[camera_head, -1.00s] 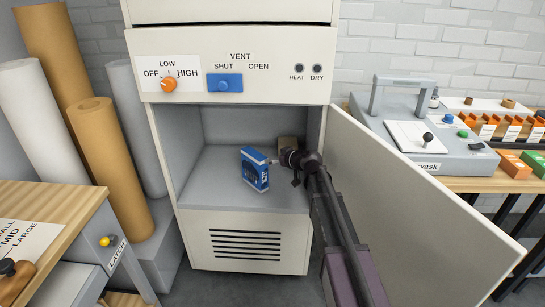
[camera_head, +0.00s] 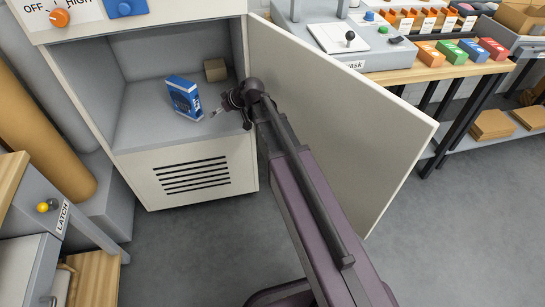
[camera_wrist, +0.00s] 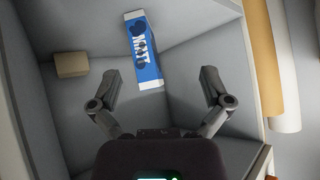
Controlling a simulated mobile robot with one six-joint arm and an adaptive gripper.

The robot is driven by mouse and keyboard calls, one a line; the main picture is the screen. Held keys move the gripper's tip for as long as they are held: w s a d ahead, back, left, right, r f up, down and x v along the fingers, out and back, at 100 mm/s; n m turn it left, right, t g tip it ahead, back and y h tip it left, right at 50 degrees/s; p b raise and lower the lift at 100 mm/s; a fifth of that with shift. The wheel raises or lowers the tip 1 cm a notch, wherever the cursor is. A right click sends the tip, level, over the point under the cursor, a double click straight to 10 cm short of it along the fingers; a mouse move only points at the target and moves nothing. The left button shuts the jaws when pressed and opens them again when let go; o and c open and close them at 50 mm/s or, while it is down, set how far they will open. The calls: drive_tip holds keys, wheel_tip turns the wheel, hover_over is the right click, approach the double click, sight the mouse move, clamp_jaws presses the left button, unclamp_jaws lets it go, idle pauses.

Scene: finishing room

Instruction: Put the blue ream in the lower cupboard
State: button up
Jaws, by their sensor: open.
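The blue ream (camera_head: 184,97), a blue and white pack with lettering, stands upright on the floor of the lower cupboard (camera_head: 150,125). In the wrist view, the ream (camera_wrist: 144,50) shows ahead, beyond the fingertips. My gripper (camera_head: 217,112) is at the cupboard's opening, to the right of the ream. In the wrist view my gripper (camera_wrist: 160,73) is open, with its two fingers spread wide and nothing held between them. It looks apart from the ream. The cupboard door (camera_head: 345,115) is swung wide open to the right.
A small brown box (camera_head: 215,70) sits at the back right of the cupboard; it also shows in the wrist view (camera_wrist: 71,61). My arm passes close to the open door. A bench with coloured boxes (camera_head: 450,50) stands at the right. The floor (camera_head: 440,220) at the right is clear.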

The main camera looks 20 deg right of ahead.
drive_tip(key=s+d+f+m+g+h, duration=0.3)
drive_tip(key=s+d, duration=0.4)
drive_tip(key=s, duration=0.4)
drive_tip(key=s+d+f+m+g+h, duration=0.2)
drive_tip(key=s+d, duration=0.4)
drive_tip(key=s, duration=0.6)
drive_tip(key=shift+d+f+m+g+h, duration=0.4)
drive_tip(key=shift+m+g+h, duration=0.2)
drive_tip(key=shift+m+h, duration=0.4)
